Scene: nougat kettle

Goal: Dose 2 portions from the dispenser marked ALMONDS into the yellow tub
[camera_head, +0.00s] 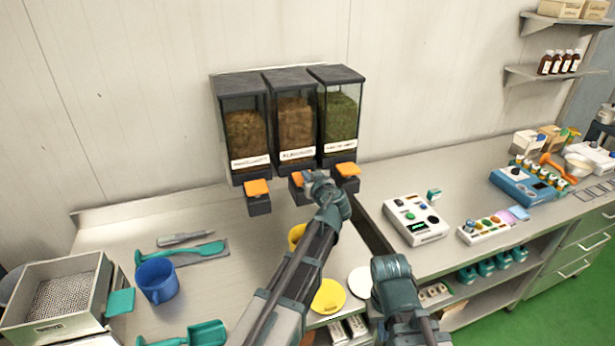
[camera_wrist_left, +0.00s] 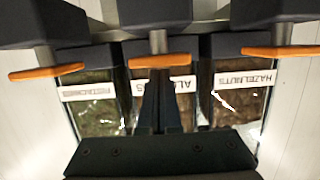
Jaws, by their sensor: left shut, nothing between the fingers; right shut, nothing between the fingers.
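Three dispensers hang on the wall. The middle one, marked ALMONDS (camera_head: 296,130), holds brown contents; its orange lever (camera_head: 296,178) is partly behind my left gripper (camera_head: 312,180). In the left wrist view the dispensers appear upside down, and the shut fingers (camera_wrist_left: 160,90) point at the middle orange lever (camera_wrist_left: 160,61); I cannot tell whether they touch it. A yellow tub (camera_head: 296,237) stands below the dispensers, mostly hidden by my left arm. A yellow round piece (camera_head: 328,297) lies nearer. My right gripper (camera_head: 390,270) is shut and empty near the counter's front.
The HAZELNUTS dispenser (camera_head: 247,135) is on the left and the PISTACHIOS dispenser (camera_head: 340,120) on the right. A blue mug (camera_head: 157,282), teal scoop (camera_head: 207,334) and metal box (camera_head: 55,300) stand left. A white control box (camera_head: 415,220) is right. A white disc (camera_head: 361,283) lies near my right gripper.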

